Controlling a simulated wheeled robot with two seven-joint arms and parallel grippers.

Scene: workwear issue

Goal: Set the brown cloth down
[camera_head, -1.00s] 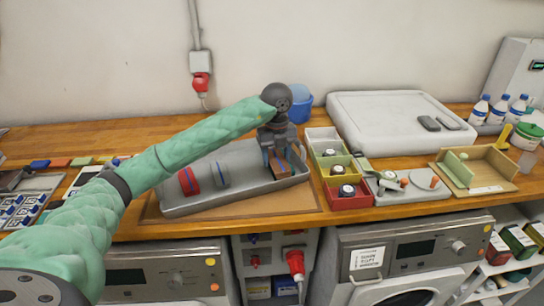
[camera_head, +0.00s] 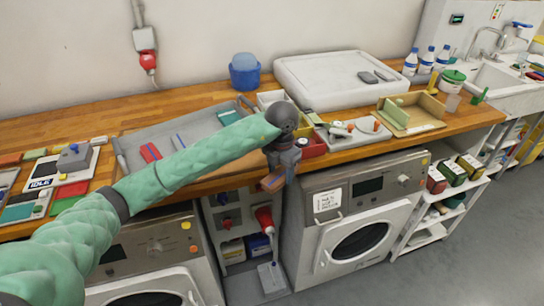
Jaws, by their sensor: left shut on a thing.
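My left gripper (camera_head: 282,172) is shut on the brown cloth (camera_head: 271,182), a small folded bundle with a blue band. It holds the cloth in the air in front of the worktop's front edge, above the gap between the two washing machines. The grey tray (camera_head: 132,142) lies on the worktop to the left, partly hidden by my left arm. A red cloth (camera_head: 150,153) and a grey cloth with a blue band (camera_head: 178,141) lie in it. My right gripper is not in view.
Small coloured bins (camera_head: 312,147) stand just behind the gripper, partly hidden. A white lidded case (camera_head: 330,72) and a blue tub (camera_head: 244,76) stand at the back. A wooden open box (camera_head: 412,115) is to the right. A washing machine (camera_head: 355,215) is below.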

